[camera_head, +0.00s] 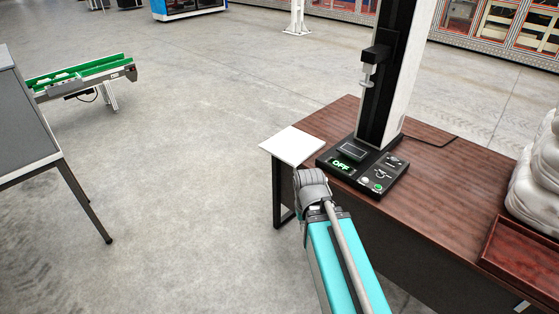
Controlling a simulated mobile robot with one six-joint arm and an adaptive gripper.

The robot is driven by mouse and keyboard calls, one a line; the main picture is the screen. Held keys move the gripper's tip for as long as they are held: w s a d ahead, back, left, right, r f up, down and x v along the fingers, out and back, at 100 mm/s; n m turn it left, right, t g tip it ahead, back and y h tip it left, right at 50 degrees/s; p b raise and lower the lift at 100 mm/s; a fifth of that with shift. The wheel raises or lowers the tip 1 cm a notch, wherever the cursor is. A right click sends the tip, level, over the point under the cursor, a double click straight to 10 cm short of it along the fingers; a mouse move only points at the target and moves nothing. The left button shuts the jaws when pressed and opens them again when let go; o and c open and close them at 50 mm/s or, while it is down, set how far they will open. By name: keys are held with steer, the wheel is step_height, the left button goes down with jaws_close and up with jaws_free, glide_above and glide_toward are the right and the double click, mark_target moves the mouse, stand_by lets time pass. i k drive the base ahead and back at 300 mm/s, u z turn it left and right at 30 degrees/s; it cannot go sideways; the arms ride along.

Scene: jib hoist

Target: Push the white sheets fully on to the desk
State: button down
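The white sheets (292,146) lie flat as a square stack at the left corner of the brown wooden desk (455,160). Their left part sticks out past the desk's left edge, over the floor. My teal arm reaches up from the bottom of the picture, and its grey rounded end (311,184) is just in front of the sheets' near corner. It overlaps that corner in the picture; I cannot tell whether they touch. No fingertips show, so I cannot tell if my gripper is open or shut.
A black device with a tall column (362,165) and an "OFF" display stands right beside the sheets. White sacks (537,175) and a reddish-brown tray (520,262) are at the desk's right. A green conveyor (85,75) and grey table (22,125) stand left. Floor between is clear.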

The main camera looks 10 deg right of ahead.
mark_target(292, 146)
steer(key=u, duration=0.1)
steer(key=i, duration=0.95)
steer(key=z, duration=0.05)
